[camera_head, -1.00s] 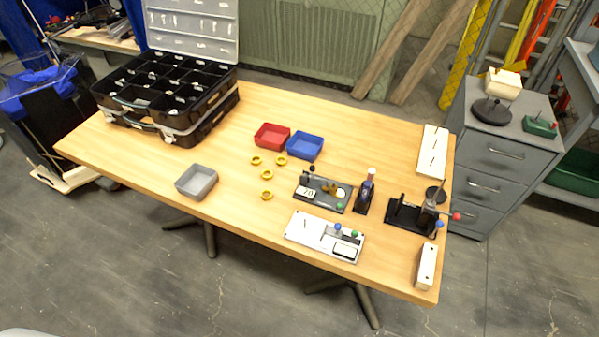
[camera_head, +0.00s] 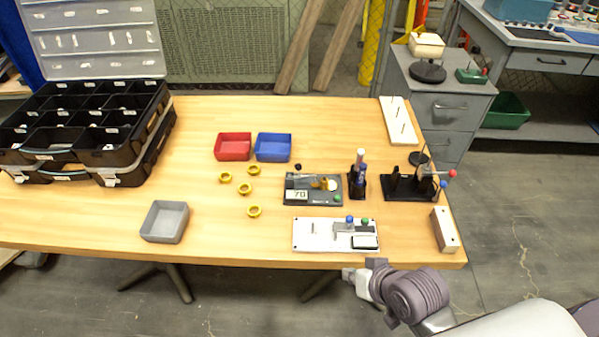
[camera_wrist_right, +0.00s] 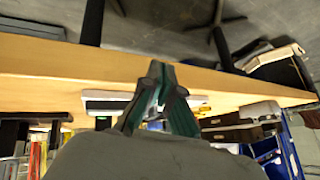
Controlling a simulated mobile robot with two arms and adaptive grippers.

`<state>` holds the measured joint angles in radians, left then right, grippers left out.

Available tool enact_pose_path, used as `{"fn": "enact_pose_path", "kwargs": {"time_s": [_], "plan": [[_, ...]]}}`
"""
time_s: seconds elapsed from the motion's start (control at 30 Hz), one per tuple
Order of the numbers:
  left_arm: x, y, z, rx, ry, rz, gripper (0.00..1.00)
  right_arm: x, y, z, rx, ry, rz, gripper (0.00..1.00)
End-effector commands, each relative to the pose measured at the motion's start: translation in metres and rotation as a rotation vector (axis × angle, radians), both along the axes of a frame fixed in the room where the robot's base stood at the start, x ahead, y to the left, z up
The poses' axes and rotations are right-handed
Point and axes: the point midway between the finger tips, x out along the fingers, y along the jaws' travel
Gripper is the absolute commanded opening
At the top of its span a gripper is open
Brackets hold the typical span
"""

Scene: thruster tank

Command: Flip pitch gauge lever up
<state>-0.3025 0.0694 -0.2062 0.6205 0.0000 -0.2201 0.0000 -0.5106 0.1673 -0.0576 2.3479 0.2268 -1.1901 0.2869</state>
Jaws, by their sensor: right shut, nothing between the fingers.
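A dark gauge device (camera_head: 313,190) with a display reading 70, a brass part and a green knob sits on the table. In front of it lies a white plate device (camera_head: 312,233) with a blue knob, a green knob and a dark-framed window. The frames do not settle which one is the pitch gauge, and no lever position can be made out clearly. My right gripper (camera_head: 352,275) is just off the table's front edge, below the white plate and apart from it. Its fingers (camera_wrist_right: 158,78) are shut and empty in the right wrist view. My left gripper is not in view.
A black stand with bottles (camera_head: 357,185), a black fixture with red and blue knobs (camera_head: 408,186) and a wooden block (camera_head: 445,229) stand to the right. Yellow rings (camera_head: 245,188), a red bin (camera_head: 233,146), a blue bin (camera_head: 273,147) and a grey bin (camera_head: 164,222) are left.

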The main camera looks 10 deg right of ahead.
Motion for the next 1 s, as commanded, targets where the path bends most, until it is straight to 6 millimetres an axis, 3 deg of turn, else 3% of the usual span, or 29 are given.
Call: {"fn": "enact_pose_path", "kwargs": {"time_s": [0.07,0.27,0.53,0.8,1.0], "plan": [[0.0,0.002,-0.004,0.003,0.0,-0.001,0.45,-0.002,0.001,0.009,0.007,-0.013,0.002,0.0],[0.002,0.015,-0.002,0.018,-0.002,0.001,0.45,0.025,0.001,0.023,0.142,-0.099,-0.088,0.0],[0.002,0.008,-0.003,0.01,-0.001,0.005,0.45,0.064,-0.004,0.05,0.389,-0.231,-0.232,0.0],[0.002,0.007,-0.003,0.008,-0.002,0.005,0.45,0.109,-0.028,0.1,0.765,-0.397,-0.425,0.0],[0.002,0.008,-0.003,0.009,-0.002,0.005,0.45,0.121,-0.04,0.118,0.908,-0.449,-0.487,0.0]]}}
